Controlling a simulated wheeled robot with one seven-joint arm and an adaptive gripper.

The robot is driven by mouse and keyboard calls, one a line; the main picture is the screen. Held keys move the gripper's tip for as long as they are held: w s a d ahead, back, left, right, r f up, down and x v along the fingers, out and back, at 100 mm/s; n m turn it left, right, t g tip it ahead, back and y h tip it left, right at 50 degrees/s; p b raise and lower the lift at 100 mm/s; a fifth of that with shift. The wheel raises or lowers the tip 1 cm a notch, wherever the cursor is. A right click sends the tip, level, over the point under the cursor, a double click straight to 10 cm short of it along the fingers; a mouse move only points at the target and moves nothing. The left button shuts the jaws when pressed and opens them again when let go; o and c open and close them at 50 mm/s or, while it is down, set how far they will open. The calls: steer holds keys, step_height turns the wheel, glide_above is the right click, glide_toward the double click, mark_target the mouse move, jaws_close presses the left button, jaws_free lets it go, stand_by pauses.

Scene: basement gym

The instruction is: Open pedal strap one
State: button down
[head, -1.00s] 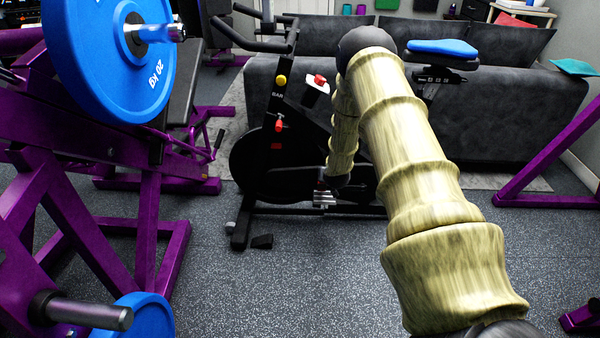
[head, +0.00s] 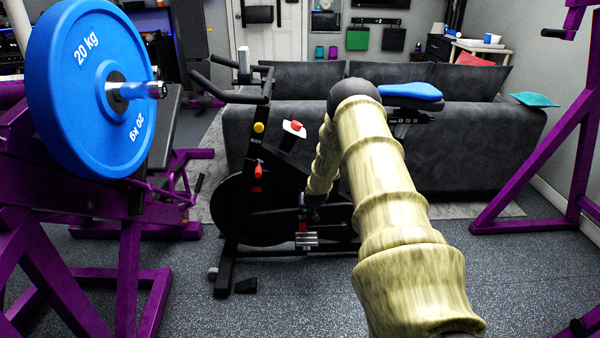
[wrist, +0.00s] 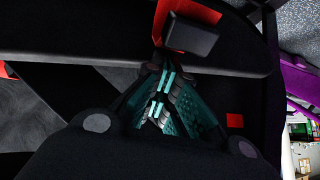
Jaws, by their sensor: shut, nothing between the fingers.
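The exercise bike (head: 262,200) stands ahead, in front of the couch. A silver ribbed pedal (head: 307,240) sits low on its near side, with a small red part (head: 302,226) just above it. I cannot make out whether that red part is the strap, or how the strap lies. My arm reaches down over the bike, and its end is just above the pedal; the fingers are too small to tell there. In the wrist view my gripper (wrist: 163,73) has its teal-padded fingers together and empty. Their tips are close below a black block (wrist: 190,35) with a red part (wrist: 190,10) behind it.
A purple weight machine with a blue 20 kg plate (head: 92,85) stands close on the left. A purple frame (head: 545,165) stands on the right. The grey couch (head: 470,150) is behind the bike. The speckled floor (head: 230,310) in front is open.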

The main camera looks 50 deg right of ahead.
steer(key=shift+w+d+f, duration=0.1)
steer(key=shift+w+d, duration=0.1)
steer(key=shift+d, duration=0.05)
stand_by(0.4)
steer(key=shift+r, duration=0.2)
